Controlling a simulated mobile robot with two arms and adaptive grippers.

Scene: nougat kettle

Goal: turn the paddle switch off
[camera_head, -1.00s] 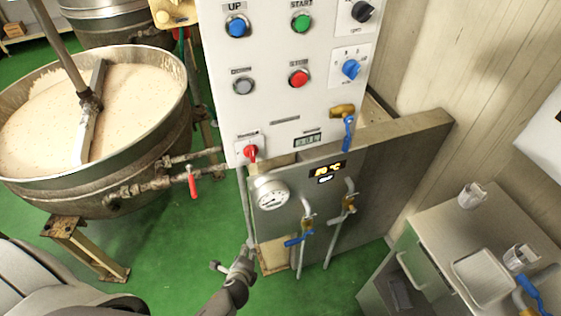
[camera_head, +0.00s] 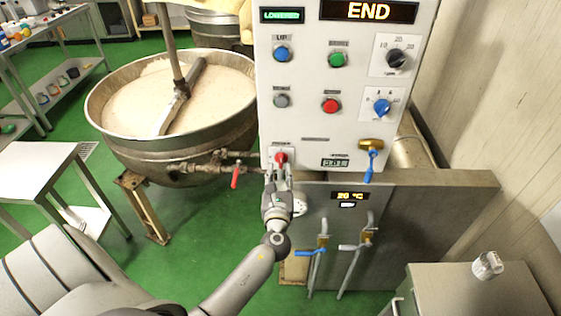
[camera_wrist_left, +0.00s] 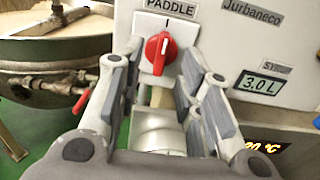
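The paddle switch is a red knob (camera_head: 281,158) on a small white plate at the lower left corner of the white control panel (camera_head: 300,125). In the left wrist view the red knob (camera_wrist_left: 158,52) sits under a "PADDLE" label, standing nearly upright with its top leaning slightly right below a short mark. My left gripper (camera_head: 279,174) is in front of and just below the switch. In the left wrist view its fingers (camera_wrist_left: 160,66) are spread, one to each side of the knob, with visible gaps. I cannot tell how deep they reach. My right gripper is not in view.
A large steel kettle (camera_head: 110,128) of pale mass stands left of the panel. A red-handled valve (camera_head: 236,177) is on a pipe close left of my gripper. Blue-handled valves and pipes (camera_head: 322,240) are below right. A display (camera_head: 368,11) reads "END".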

